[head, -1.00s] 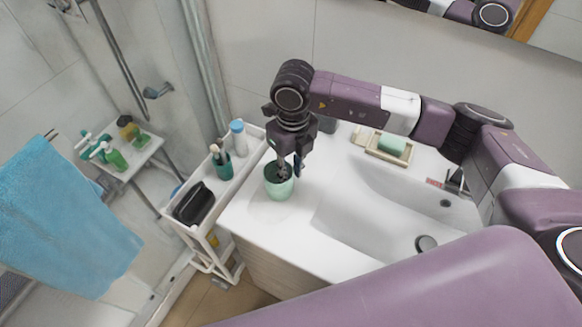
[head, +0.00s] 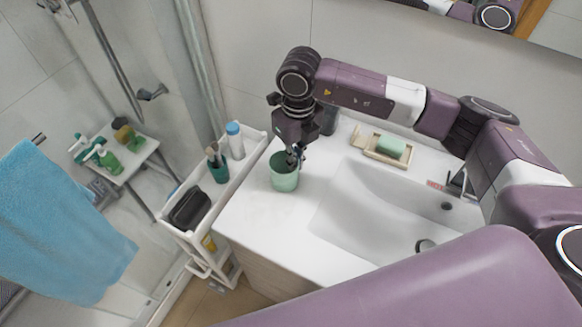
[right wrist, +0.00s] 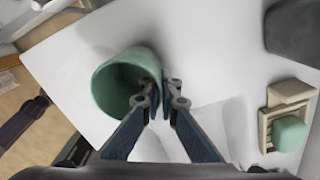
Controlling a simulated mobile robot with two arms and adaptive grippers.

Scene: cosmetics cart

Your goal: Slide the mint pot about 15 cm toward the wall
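The mint pot (head: 285,182) stands upright on the white counter, left of the sink basin, with its open top up. In the right wrist view the pot (right wrist: 112,88) is left of the fingers, and I look partly into it. My right gripper (head: 294,160) points down at the pot's wall-side rim. My left gripper does not show.
The wall rises behind the counter (head: 256,232). A dark cup (head: 328,120) stands behind the pot near the wall. A soap dish (head: 368,145) with green soap is right of it. A white cart (head: 252,150) with bottles and a black item borders the counter's left side.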

